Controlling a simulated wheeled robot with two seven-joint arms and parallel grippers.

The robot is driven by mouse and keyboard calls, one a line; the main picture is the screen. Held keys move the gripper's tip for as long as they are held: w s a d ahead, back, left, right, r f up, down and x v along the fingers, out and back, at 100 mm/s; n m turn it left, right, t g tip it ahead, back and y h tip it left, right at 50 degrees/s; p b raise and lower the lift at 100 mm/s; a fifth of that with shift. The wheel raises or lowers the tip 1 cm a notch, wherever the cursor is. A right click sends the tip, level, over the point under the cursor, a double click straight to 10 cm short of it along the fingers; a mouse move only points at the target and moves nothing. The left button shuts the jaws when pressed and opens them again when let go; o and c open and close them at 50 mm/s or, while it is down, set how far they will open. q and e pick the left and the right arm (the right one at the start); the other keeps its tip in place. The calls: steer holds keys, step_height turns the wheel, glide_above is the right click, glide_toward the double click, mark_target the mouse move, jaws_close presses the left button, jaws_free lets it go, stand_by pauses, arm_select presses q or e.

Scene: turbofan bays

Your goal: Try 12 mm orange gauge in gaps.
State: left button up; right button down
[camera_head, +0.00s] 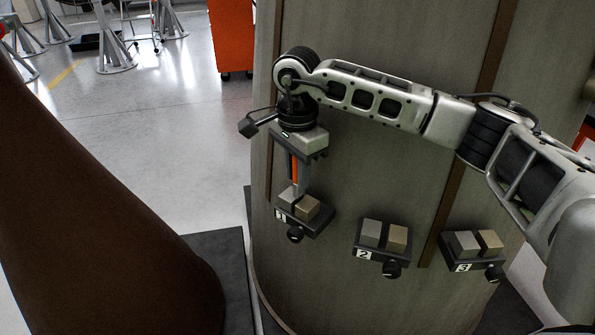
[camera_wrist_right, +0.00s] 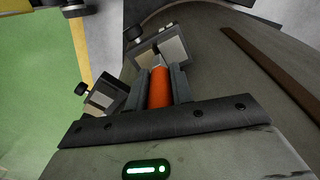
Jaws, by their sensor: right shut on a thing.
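My right gripper (camera_head: 297,174) points down above the block fixture labelled 1 (camera_head: 316,224) and is shut on the orange gauge (camera_head: 294,167). In the right wrist view the gauge's orange handle (camera_wrist_right: 159,90) stands between the fingers, with its thin grey end toward a pair of blocks (camera_wrist_right: 168,48). Fixture 1 carries a grey and a tan block; the gauge's end is at or just above them, and I cannot tell whether it is in the gap. Fixture 2 (camera_head: 382,256) and fixture 3 (camera_head: 474,261) carry similar block pairs. My left gripper is not in view.
The fixtures, each with a black knob, sit on a curved grey-brown panel (camera_head: 340,290) with brown strips. A large dark brown cone-like body (camera_head: 90,210) stands at left. An orange cabinet (camera_head: 232,35) and grey stands (camera_head: 113,50) are farther back.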

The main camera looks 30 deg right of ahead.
steer(key=shift+r+p, duration=1.4)
steer(key=shift+r, duration=1.05)
steer(key=shift+f, duration=0.1)
